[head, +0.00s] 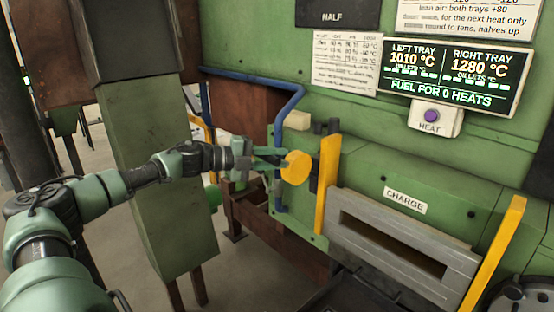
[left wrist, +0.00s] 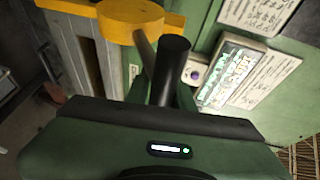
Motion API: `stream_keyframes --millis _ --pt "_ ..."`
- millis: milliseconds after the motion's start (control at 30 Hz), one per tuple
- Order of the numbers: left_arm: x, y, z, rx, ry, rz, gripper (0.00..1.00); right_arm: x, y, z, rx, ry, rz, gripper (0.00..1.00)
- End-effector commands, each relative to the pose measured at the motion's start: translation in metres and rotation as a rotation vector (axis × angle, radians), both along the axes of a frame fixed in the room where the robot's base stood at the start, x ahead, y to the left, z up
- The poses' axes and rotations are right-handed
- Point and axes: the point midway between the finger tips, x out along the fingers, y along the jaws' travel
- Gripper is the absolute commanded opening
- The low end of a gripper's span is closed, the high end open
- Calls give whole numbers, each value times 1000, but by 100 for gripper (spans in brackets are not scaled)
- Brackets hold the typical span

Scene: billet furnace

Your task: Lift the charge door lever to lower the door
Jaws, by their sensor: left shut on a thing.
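The charge door lever has a yellow round hub (head: 297,167) on the green furnace wall, left of the charge opening. In the left wrist view the yellow hub (left wrist: 130,18) is at the top, with a rod and a black grip (left wrist: 172,60) below it. My left gripper (head: 270,160) is shut on the black grip, which stands between its green fingers (left wrist: 162,98). The grey charge front (head: 360,218) with a dark slot sits below the CHARGE label (head: 405,200), between two yellow uprights. I cannot tell the door's exact height. My right gripper is not in view.
The left yellow upright (head: 327,185) stands close beside the hub. A blue pipe (head: 290,105) bends down near my left gripper. A green post (head: 155,180) stands behind my left arm. The display (head: 455,75) and purple HEAT button (head: 432,117) are up on the right.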

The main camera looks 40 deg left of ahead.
Motion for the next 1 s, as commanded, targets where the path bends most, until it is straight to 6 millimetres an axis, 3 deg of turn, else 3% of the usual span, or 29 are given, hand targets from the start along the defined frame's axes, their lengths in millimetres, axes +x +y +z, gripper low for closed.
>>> stream_keyframes --millis 100,133,200,733,1000 --pt "1 5 -1 7 0 13 0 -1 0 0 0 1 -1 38" --pt "1 5 -2 7 0 13 29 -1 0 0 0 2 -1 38" --pt "1 4 -2 6 0 12 43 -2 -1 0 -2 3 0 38" --pt "0 1 -3 2 4 2 43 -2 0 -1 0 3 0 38" --pt "-9 2 -3 9 7 -11 43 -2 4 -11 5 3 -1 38"
